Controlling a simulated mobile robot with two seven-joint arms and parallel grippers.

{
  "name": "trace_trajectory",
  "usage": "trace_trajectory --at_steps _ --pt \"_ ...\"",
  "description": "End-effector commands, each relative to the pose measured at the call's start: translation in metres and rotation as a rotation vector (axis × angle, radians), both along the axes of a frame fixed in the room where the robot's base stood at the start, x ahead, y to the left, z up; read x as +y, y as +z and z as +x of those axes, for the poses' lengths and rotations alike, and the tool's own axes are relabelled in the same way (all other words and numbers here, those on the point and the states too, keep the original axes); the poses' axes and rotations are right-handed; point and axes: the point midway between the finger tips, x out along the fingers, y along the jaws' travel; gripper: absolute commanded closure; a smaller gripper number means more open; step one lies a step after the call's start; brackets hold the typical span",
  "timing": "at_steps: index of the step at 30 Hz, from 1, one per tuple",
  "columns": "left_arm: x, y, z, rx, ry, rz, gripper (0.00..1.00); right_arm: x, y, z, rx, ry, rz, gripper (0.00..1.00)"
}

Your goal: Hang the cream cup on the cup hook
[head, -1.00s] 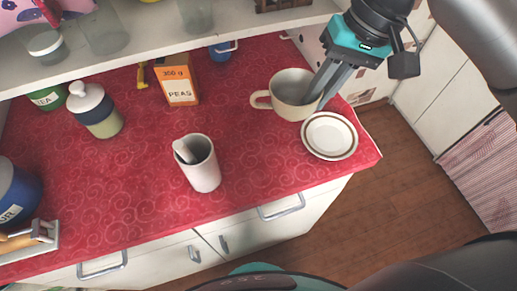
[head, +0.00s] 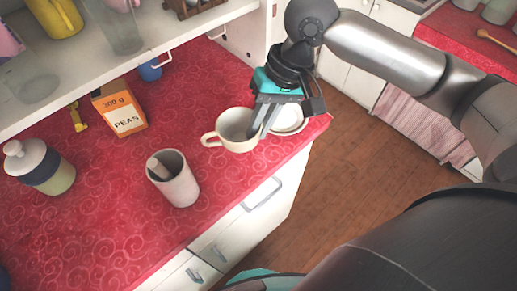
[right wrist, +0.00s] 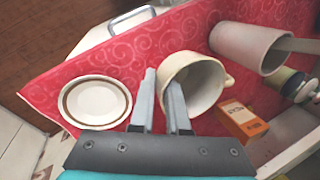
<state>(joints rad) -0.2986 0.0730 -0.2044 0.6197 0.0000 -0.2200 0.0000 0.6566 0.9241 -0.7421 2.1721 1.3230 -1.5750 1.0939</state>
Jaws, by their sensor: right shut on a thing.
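The cream cup (head: 233,132) is upright near the right end of the red counter in the head view, its handle to the left. My right gripper (head: 262,128) is shut on its wall at the right side. In the right wrist view (right wrist: 190,88) one finger is inside the cup and the other outside. I cannot tell whether its base touches the counter. A pale hook (head: 217,36) shows under the shelf edge; a blue cup (head: 150,70) hangs to its left beside another pale hook. My left gripper is not in view.
A brown-ringed saucer (head: 290,120) lies right of the cup, partly behind my gripper. The shelf (head: 150,30) overhangs the back. Counter between box and cup is clear.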

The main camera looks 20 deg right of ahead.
Motion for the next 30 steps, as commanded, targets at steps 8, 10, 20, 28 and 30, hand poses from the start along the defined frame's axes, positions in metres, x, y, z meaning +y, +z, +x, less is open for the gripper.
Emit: trace_trajectory --at_steps 8,10,20,28,30 --pt "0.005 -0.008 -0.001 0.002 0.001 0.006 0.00 0.000 -0.029 0.000 -0.001 0.000 0.001 1.00" --pt "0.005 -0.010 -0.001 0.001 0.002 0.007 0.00 0.000 -0.036 0.000 0.001 0.000 0.000 1.00" --pt "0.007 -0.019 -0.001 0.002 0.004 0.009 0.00 0.000 -0.069 0.000 -0.002 0.000 0.001 1.00" --pt "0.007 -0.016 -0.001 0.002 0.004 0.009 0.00 0.000 -0.070 0.000 0.000 0.000 0.000 0.85" --pt "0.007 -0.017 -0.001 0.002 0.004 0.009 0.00 0.000 -0.070 0.000 -0.001 0.001 0.000 0.78"
